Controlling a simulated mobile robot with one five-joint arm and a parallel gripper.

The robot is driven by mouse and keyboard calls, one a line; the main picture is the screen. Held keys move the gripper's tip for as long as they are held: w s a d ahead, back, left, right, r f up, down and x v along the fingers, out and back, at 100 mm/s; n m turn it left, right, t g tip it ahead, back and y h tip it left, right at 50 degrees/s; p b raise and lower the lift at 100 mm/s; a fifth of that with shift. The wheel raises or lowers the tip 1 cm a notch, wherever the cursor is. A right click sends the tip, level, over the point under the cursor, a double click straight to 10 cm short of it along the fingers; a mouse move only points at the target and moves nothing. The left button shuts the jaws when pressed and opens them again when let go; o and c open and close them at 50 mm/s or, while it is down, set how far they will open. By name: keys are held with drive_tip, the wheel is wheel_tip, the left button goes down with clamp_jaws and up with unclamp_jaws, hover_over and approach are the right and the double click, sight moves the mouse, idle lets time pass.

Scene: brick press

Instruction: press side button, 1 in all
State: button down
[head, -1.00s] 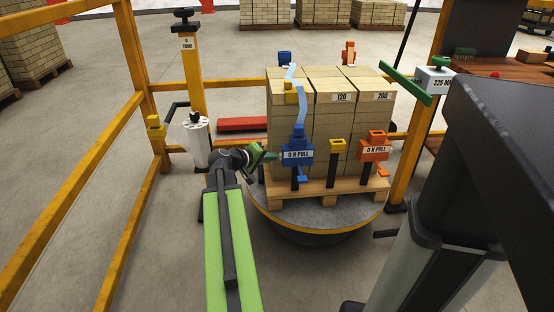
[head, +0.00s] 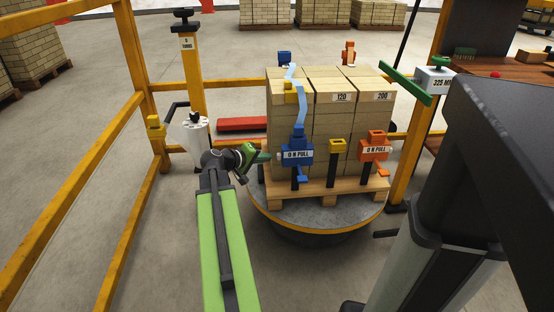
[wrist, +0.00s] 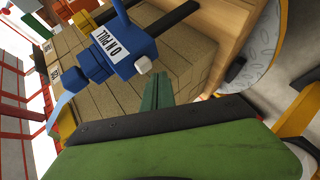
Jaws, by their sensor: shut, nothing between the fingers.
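The blue tensioner (head: 297,152), labelled 0 N PULL, sits on the near side of the brick stack. In the wrist view the blue tensioner (wrist: 122,52) shows a small white button (wrist: 143,65) on its side. My gripper (head: 266,157) is shut and empty, just left of the tensioner and pointing at that side. In the wrist view the green fingertips (wrist: 157,78) lie just below and right of the button, with a small gap in the picture. I cannot tell the depth between them.
The brick stack (head: 285,90) stands on a wooden pallet (head: 325,196) on a round turntable (head: 330,214). An orange tensioner (head: 374,147) and a yellow fitting (head: 337,147) sit right of the blue one. A white roll (head: 190,140) and yellow rails (head: 110,235) stand left.

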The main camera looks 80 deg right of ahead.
drive_tip(key=shift+w, duration=0.1)
drive_tip(key=w, duration=0.1)
drive_tip(key=w+a, duration=0.1)
drive_tip(key=w, duration=0.2)
drive_tip(key=shift+w+a, duration=0.2)
drive_tip(key=shift+a, duration=0.2)
idle(0.7)
